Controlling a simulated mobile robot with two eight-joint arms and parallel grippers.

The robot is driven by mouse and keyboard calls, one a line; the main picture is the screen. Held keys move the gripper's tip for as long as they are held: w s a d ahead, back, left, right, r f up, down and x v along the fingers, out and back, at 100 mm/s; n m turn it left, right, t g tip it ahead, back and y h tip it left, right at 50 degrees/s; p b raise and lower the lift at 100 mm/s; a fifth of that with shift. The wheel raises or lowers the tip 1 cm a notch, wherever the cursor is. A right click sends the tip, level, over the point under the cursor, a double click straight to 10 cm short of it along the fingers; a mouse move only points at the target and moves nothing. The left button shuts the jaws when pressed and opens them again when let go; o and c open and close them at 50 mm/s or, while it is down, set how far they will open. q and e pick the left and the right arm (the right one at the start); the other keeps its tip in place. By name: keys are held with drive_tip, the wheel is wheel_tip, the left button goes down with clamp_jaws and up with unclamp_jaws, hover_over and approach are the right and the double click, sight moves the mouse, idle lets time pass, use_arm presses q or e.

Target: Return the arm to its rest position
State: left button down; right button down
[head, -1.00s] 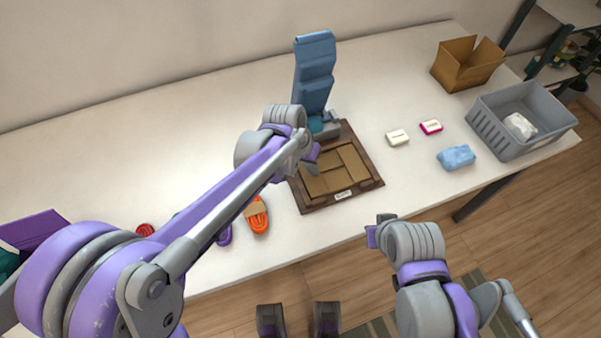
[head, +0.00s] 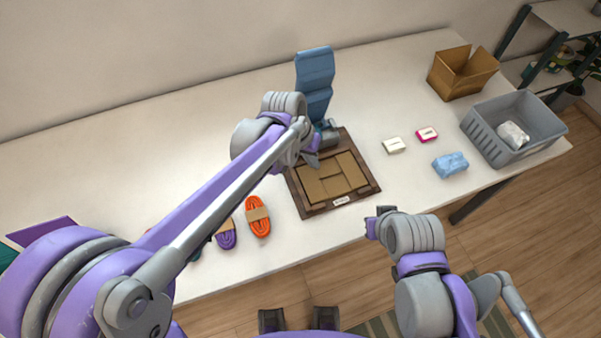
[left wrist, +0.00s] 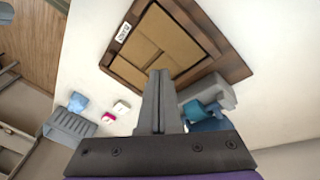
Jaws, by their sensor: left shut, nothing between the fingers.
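My left arm reaches in from the left over the table. Its gripper (head: 312,158) is above the back-left part of the wooden-framed board (head: 367,190), near the blue padded stand (head: 315,75). The left wrist view shows its fingers (left wrist: 158,100) shut together with nothing between them, over the board's edge (left wrist: 110,62) and beside the stand's base (left wrist: 205,95). My right gripper (head: 377,222) is in front of the table edge at the lower right; its fingers are too unclear to tell open from shut.
An orange cord bundle (head: 258,222) and a purple one (head: 226,238) lie left of the board. A white box (head: 394,146), a pink box (head: 427,134), a blue packet (head: 450,165), a grey crate (head: 485,138) and a cardboard box (head: 460,78) stand right. The back left is clear.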

use_arm(q)
drive_tip(key=s+a+n+t+y, duration=0.1)
drive_tip(key=s+a+n+t, duration=0.1)
drive_tip(key=s+a, duration=0.6)
drive_tip(key=s+a+n+t+y, duration=0.2)
drive_tip(key=s+a, duration=0.7)
drive_tip(key=a, duration=0.6)
drive_tip(key=shift+r+n, duration=0.25)
drive_tip(key=shift+n, duration=0.35)
